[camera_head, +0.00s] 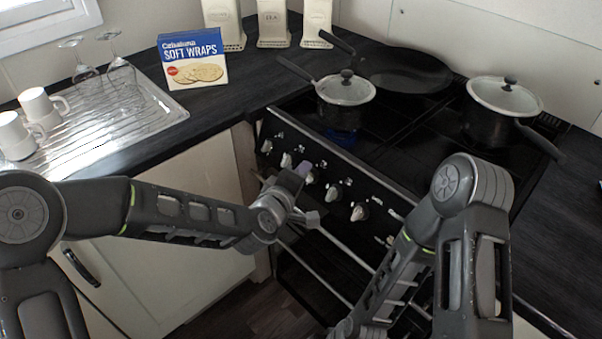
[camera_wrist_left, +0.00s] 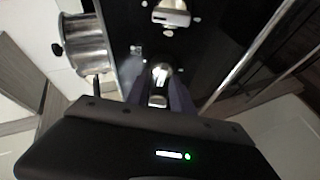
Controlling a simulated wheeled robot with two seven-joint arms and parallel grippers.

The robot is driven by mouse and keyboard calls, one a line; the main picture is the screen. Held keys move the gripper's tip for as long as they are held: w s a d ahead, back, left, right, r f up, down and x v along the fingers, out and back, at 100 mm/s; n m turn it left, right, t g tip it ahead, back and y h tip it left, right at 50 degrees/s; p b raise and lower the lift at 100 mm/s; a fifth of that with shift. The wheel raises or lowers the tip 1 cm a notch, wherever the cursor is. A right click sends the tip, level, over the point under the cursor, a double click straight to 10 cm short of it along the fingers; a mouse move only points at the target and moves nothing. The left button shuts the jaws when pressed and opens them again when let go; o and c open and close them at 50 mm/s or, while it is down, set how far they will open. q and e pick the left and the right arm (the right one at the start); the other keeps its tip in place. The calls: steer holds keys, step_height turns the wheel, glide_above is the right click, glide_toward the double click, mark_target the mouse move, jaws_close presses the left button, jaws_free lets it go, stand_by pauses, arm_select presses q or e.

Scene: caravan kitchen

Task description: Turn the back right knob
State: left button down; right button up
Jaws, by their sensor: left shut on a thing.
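A row of pale knobs runs along the black front panel of the stove (camera_head: 395,202). My left gripper (camera_head: 304,192) is at this panel, near the middle of the row. In the left wrist view its fingers (camera_wrist_left: 160,98) are shut on a shiny knob (camera_wrist_left: 161,74). Another knob (camera_wrist_left: 171,16) stands free beyond it. In the head view the free knobs include one (camera_head: 333,192) and another (camera_head: 359,212) to the right of the gripper. The held knob is mostly hidden there, and its turn angle cannot be told. My right gripper is out of view.
A lidded pot (camera_head: 345,90) stands on the hob with a blue glow below it. A frying pan (camera_head: 405,72) and another lidded pot (camera_head: 503,100) stand behind and right. Oven rails (camera_head: 345,250) run below the knobs. A box (camera_head: 193,58) stands on the left counter.

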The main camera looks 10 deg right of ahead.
arm_select(q)
steer(key=shift+n, duration=0.5)
steer(key=shift+f, duration=0.1)
steer(key=c, duration=1.2)
jaws_free()
steer(key=v, duration=0.8)
steer(key=shift+w, duration=0.1)
